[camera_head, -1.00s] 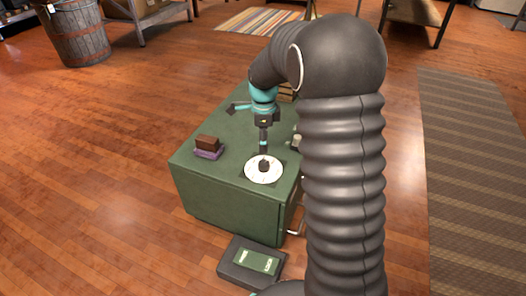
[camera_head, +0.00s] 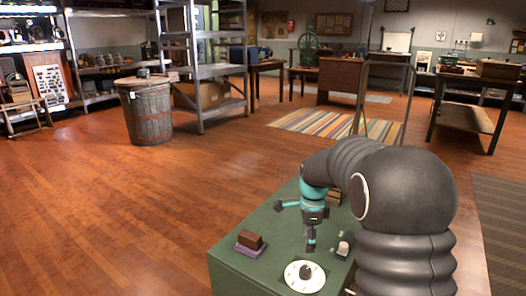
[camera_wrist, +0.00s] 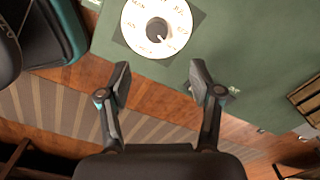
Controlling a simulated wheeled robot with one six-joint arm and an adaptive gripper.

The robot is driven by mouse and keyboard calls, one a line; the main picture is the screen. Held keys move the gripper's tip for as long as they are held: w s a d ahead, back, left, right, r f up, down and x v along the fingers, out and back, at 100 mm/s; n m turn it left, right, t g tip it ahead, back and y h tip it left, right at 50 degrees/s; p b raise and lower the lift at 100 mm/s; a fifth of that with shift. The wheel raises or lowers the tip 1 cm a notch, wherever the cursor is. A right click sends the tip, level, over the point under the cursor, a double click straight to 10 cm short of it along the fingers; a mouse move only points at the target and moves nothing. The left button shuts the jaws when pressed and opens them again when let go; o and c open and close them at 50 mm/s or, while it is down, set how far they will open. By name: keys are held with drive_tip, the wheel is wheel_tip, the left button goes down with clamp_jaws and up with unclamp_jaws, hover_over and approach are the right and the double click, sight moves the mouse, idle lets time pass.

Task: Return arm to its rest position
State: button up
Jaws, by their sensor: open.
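My gripper (camera_head: 311,245) is above the green cabinet top (camera_head: 262,225) in the head view, near a round white dial plate with a dark knob (camera_head: 304,277). In the wrist view my gripper (camera_wrist: 160,88) has its two fingers spread apart with nothing between them. The white dial plate (camera_wrist: 178,14) lies beyond the fingertips there, apart from them. My arm bends over the right side of the cabinet and hides part of its top.
A brown block (camera_head: 250,240) rests on a purple base on the cabinet's left. A small pale item (camera_head: 345,245) stands right of the dial. A wooden barrel (camera_head: 147,112), metal shelves (camera_head: 215,60) and a striped rug (camera_head: 335,125) are farther back. Wooden floor is open on the left.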

drive_tip(key=s+r+n+t, duration=0.1)
drive_tip(key=s+r+n, duration=0.3)
drive_tip(key=s, duration=0.6)
drive_tip(key=s+r+n+t, duration=0.2)
drive_tip(key=s+r+n, duration=0.2)
drive_tip(key=s+n, duration=0.4)
drive_tip(key=s+r+n+t, duration=0.2)
drive_tip(key=s+r+n, duration=0.2)
drive_tip(key=s, duration=0.8)
drive_tip(key=n, duration=0.2)
drive_tip(key=shift+s+n, duration=0.3)
drive_tip(key=shift+s, duration=0.1)
